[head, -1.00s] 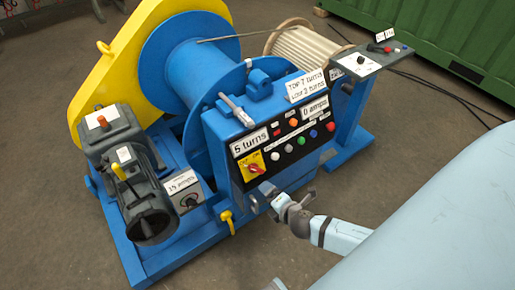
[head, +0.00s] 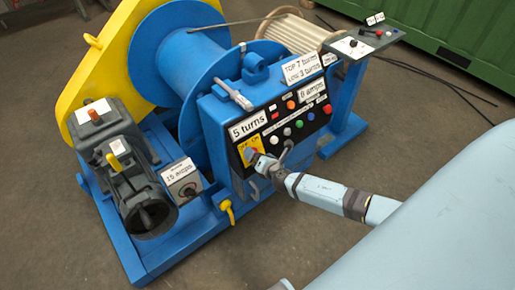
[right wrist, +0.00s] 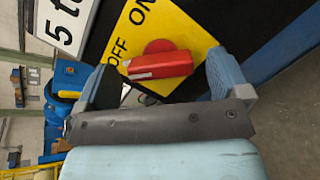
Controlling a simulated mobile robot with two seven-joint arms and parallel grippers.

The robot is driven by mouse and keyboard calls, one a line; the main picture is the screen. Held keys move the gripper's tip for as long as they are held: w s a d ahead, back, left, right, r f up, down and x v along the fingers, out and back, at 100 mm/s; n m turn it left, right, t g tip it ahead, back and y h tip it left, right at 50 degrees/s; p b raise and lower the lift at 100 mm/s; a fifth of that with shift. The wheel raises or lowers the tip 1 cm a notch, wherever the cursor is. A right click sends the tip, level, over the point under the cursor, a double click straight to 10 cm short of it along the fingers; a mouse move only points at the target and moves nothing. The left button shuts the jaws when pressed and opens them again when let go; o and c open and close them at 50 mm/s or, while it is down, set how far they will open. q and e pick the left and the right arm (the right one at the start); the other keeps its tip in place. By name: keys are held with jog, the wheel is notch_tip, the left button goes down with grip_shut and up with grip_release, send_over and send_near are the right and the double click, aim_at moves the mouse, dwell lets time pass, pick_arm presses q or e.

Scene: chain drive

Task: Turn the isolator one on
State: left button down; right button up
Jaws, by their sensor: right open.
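The isolator is a red rotary handle (right wrist: 160,65) on a yellow plate (right wrist: 195,30) marked OFF and ON, seen close in the right wrist view. In that picture the handle lies roughly crosswise, its pale-marked end toward the OFF side. In the head view the yellow plate (head: 243,148) is on the winch's black control panel, with the handle mostly hidden by my gripper. My right gripper (head: 258,160) is at the plate. In the right wrist view its open fingers (right wrist: 165,80) stand on either side of the handle, not closed on it. My left gripper is not in view.
The black panel carries several coloured buttons (head: 299,124) just right of the isolator, close to my right wrist. A "5 turns" label (head: 247,126) is above it. A yellow hook (head: 226,211) hangs below left. A motor (head: 137,190) stands at left.

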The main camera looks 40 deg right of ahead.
jog(key=shift+w+f, duration=0.2)
jog(key=shift+w, duration=0.45)
jog(key=c, duration=0.9)
jog(key=shift+c, duration=0.2)
